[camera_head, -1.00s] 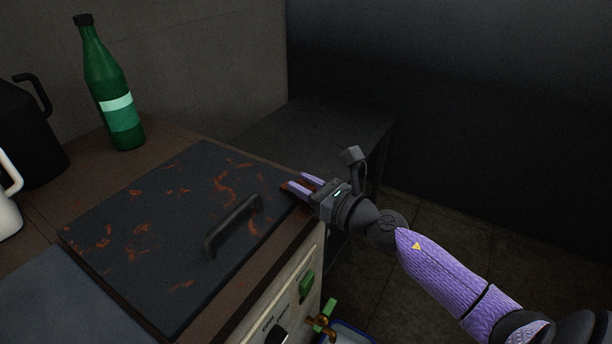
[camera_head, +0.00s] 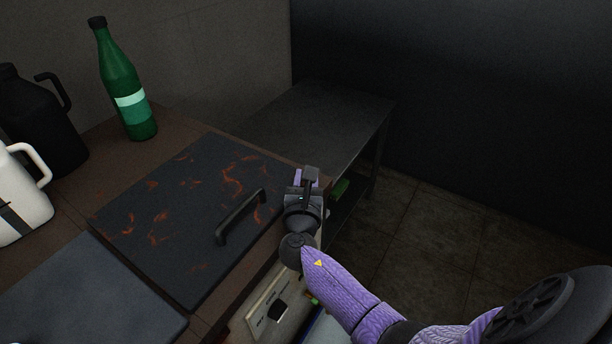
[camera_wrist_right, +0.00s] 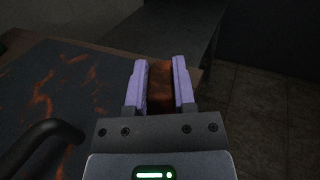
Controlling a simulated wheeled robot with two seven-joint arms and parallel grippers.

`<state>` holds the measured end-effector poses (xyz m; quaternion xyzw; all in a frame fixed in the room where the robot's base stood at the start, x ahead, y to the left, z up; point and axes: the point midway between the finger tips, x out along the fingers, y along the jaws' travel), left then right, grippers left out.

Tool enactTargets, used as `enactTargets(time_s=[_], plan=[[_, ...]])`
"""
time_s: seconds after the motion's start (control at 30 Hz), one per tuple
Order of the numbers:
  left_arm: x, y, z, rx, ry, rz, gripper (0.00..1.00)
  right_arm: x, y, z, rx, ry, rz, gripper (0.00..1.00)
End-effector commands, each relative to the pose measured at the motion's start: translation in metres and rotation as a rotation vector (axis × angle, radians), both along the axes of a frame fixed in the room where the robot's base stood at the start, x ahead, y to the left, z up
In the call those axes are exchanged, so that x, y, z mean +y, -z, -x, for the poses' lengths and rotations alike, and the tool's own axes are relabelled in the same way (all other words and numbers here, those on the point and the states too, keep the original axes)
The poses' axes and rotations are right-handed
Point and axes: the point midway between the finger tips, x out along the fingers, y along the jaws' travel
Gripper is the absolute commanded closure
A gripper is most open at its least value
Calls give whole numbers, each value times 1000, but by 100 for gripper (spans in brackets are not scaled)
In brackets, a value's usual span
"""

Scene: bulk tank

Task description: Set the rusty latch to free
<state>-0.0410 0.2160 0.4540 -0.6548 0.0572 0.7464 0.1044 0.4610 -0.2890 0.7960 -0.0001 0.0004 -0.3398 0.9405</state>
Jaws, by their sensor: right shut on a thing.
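The rusty latch (camera_wrist_right: 160,84) is a brown-orange piece between the purple fingers of my right gripper (camera_wrist_right: 160,85) in the right wrist view. The gripper is shut on it, at the right edge of the dark rust-streaked lid (camera_head: 150,215). In the head view my right gripper (camera_head: 306,180) stands at that edge, and its own body hides the latch. The lid lies flat and has a black bar handle (camera_head: 241,216), also at the left of the right wrist view (camera_wrist_right: 40,140). My left gripper is not in view.
A green bottle (camera_head: 126,85), a black jug (camera_head: 45,125) and a white jug (camera_head: 22,195) stand on the brown top at the left. A control panel with a black knob (camera_head: 278,312) is on the front. A dark low table (camera_head: 325,115) stands behind; bare floor (camera_head: 450,230) lies right.

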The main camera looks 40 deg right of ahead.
Motion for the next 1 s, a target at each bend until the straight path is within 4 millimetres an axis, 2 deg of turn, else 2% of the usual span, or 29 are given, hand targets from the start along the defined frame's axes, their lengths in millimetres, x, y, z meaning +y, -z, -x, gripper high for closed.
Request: enactTargets(time_s=[0.2, 0.5, 1.0], plan=[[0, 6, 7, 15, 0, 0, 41, 0, 2, 0, 0, 173, -2, 100], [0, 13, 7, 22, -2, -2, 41, -2, 1, 2, -1, 340, 0, 100], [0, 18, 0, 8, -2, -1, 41, -3, 0, 3, 0, 417, 0, 100]])
